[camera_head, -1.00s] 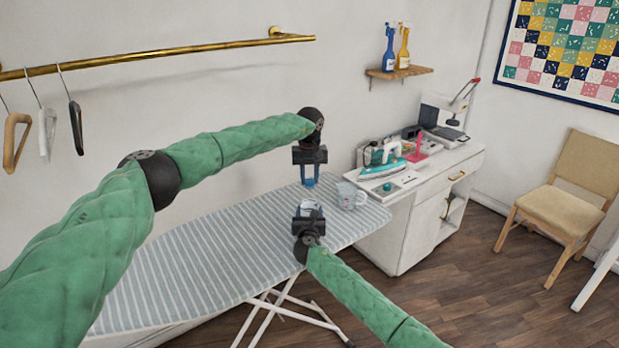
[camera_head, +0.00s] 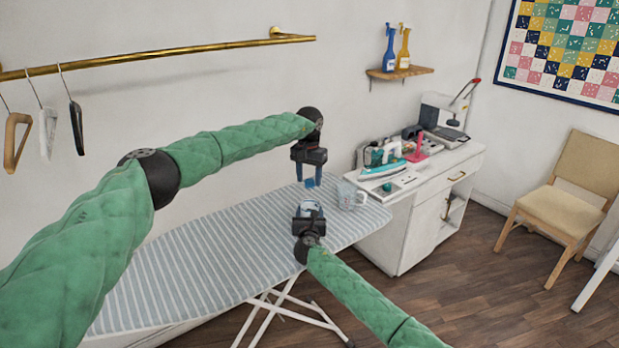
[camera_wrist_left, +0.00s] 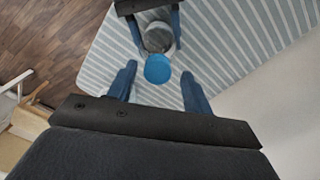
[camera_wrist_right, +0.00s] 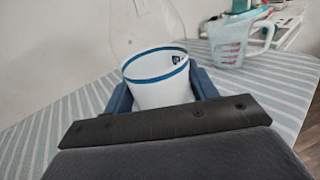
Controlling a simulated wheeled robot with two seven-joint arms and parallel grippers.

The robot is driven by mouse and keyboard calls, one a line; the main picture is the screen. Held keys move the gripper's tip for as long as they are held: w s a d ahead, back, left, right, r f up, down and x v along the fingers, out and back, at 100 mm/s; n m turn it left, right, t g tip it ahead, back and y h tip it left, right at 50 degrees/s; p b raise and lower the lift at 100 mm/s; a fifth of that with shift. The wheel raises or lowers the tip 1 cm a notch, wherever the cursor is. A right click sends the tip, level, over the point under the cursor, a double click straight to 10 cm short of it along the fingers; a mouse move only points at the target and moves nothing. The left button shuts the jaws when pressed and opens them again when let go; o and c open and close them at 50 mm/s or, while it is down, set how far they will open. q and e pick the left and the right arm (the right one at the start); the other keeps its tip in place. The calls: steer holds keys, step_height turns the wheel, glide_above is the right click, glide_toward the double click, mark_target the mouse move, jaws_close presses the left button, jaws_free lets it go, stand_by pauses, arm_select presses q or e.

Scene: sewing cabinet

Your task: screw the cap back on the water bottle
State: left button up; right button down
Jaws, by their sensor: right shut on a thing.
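The water bottle (camera_head: 309,207) stands upright at the ironing board's right end. My right gripper (camera_wrist_right: 162,88) is shut around its lower body, with a white label and blue bands between the fingers. The bottle's upper part is clear and hard to make out. The blue cap (camera_wrist_left: 158,69) is in line with the bottle's top; it also shows in the head view (camera_head: 309,183). Whether it is fully seated is not clear. My left gripper (camera_head: 309,178) points down from above, open, with its fingers on either side of the cap and visible gaps to it.
A clear measuring jug (camera_head: 350,198) stands on the striped ironing board (camera_head: 215,240), right of the bottle. A white cabinet (camera_head: 408,225) beyond holds a teal iron (camera_head: 380,171) and sewing items. The board's left part is clear.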

arm_select(q)
steer(key=shift+d, duration=0.1)
steer(key=shift+r, duration=2.2)
steer(key=shift+c, duration=0.4)
